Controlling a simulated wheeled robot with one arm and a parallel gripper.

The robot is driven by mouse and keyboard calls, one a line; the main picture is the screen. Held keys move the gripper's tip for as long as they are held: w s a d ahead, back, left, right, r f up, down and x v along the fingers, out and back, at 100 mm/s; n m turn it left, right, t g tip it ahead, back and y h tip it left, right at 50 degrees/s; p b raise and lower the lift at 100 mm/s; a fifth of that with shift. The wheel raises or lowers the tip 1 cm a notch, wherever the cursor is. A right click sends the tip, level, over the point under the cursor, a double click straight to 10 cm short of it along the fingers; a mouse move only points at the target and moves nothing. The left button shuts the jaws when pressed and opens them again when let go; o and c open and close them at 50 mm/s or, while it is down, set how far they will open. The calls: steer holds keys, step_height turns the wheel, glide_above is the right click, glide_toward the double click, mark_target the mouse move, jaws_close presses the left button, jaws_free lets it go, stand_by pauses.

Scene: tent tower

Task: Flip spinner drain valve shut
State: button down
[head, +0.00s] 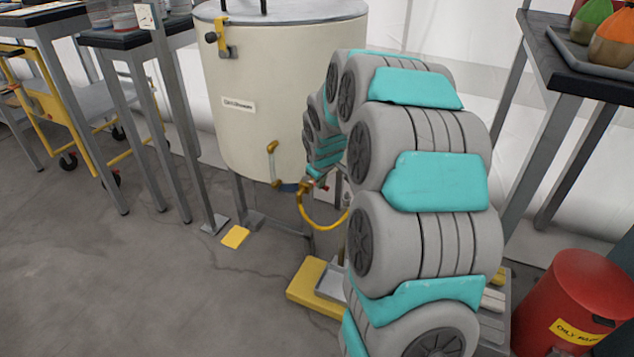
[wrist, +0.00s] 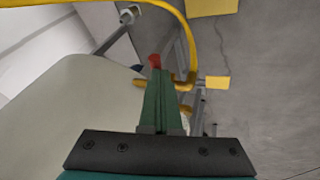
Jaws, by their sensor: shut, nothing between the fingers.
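The spinner is a cream drum (head: 255,100) with a grey lid and a small label, standing on grey legs. A blue piece (head: 290,187) shows beneath the drum, beside my bent arm. In the wrist view my gripper (wrist: 160,72) has its green fingers shut and empty. A small red piece (wrist: 154,61) shows just beyond the fingertips, and a brass-coloured fitting (wrist: 185,82) is beside them. Whether the fingers touch either is unclear. My arm largely hides the gripper in the head view.
A yellow hose (head: 318,225) loops below the drum. A yellow base (head: 312,290) and a small yellow pad (head: 235,237) lie on the floor. A red bin (head: 570,300) and dark-topped table (head: 570,75) stand right; tables and a yellow cart (head: 60,108) stand left. Left-front floor is clear.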

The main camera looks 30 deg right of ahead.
steer(key=shift+d+f, duration=0.1)
steer(key=shift+d, duration=0.2)
steer(key=shift+a, duration=0.1)
steer(key=shift+a, duration=0.7)
